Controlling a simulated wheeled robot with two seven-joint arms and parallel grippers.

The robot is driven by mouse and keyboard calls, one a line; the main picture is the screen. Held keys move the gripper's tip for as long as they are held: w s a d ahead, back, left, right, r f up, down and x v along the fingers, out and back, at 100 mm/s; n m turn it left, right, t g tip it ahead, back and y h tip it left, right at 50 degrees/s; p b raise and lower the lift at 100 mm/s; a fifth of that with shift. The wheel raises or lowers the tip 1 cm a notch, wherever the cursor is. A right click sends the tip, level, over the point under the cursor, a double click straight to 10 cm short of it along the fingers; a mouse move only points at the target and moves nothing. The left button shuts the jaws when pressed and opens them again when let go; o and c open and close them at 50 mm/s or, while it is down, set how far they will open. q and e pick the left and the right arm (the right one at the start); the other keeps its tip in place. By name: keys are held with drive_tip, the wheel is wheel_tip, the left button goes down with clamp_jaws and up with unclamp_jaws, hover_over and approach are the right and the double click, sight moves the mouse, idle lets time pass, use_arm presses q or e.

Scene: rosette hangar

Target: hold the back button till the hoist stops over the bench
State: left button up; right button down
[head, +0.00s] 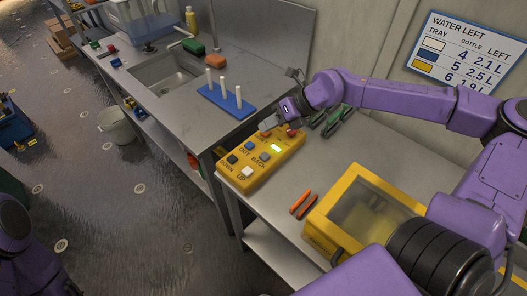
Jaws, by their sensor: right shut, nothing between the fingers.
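The yellow hoist control box (258,166) lies on the metal bench (283,180). Its face has labels OUT, BACK, DOWN and UP, several buttons and a lit green display. The grey back button (265,157) sits by the BACK label and is uncovered. My right gripper (268,124) is shut and empty, over the far end of the box near a red button. I cannot tell whether its fingertips touch the box. The hoist is not in view. My left arm shows only at the lower left edge; its gripper is not in view.
A yellow case with a clear lid (360,212) and orange-handled tool (302,204) lie on the bench's near side. A blue rack with white pegs (227,100) stands by the sink (168,74). A wall board (466,56) hangs behind.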

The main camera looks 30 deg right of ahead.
sight(268, 156)
wheel_tip(268, 156, down, 9)
drive_tip(key=b, duration=0.7)
drive_tip(key=shift+a+r, duration=0.1)
idle(1.7)
drive_tip(key=shift+f+b, duration=0.45)
